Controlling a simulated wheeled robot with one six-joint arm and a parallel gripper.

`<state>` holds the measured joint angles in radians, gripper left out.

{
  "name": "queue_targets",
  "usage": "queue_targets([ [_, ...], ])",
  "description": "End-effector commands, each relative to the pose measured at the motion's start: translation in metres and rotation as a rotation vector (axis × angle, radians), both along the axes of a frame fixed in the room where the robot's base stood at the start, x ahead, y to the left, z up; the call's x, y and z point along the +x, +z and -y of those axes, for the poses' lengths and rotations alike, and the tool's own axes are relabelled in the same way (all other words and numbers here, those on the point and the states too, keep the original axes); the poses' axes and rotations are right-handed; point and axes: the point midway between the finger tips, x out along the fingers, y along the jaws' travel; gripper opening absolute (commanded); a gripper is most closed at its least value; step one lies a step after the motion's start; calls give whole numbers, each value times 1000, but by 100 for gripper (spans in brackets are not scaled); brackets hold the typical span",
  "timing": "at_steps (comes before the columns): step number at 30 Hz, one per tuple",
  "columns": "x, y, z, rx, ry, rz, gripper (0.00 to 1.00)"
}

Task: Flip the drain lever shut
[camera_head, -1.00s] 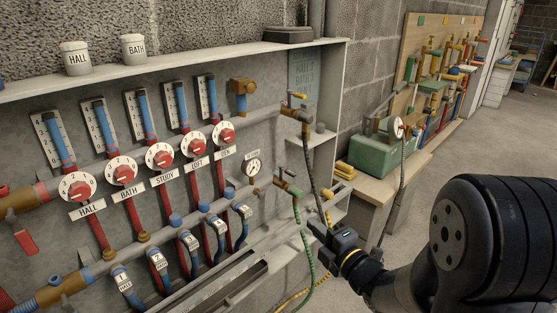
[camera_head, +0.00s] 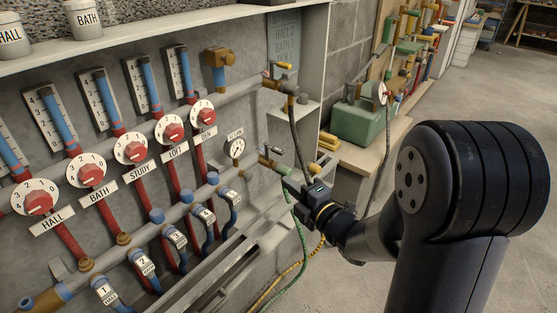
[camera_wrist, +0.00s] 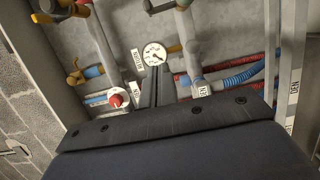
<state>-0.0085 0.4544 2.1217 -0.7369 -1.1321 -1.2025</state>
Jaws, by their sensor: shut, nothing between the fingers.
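Two hose taps are at the right end of the manifold in the head view. The upper tap (camera_head: 284,82) has a yellow lever and a dark hose. I cannot read a drain label on either. My gripper (camera_head: 289,188) is shut and empty, just below and right of the lower tap; contact cannot be told. In the wrist view its dark fingers (camera_wrist: 151,88) point towards the pressure gauge (camera_wrist: 153,54).
Numbered dials such as HALL (camera_head: 38,200) and small numbered valves (camera_head: 174,240) line the panel to the left. A metal trough (camera_head: 232,275) runs below. A green box (camera_head: 362,120) stands on a bench at the right. The floor there is open.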

Motion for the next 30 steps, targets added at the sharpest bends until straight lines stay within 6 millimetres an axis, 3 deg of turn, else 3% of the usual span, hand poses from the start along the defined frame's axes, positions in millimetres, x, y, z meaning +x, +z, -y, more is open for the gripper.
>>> queue_targets([
  [14,74,-2,-60,0,4,1,0],
  [21,99,-1,-36,0,-1,0,0],
  [30,104,0,-32,-1,0,-1,0],
])
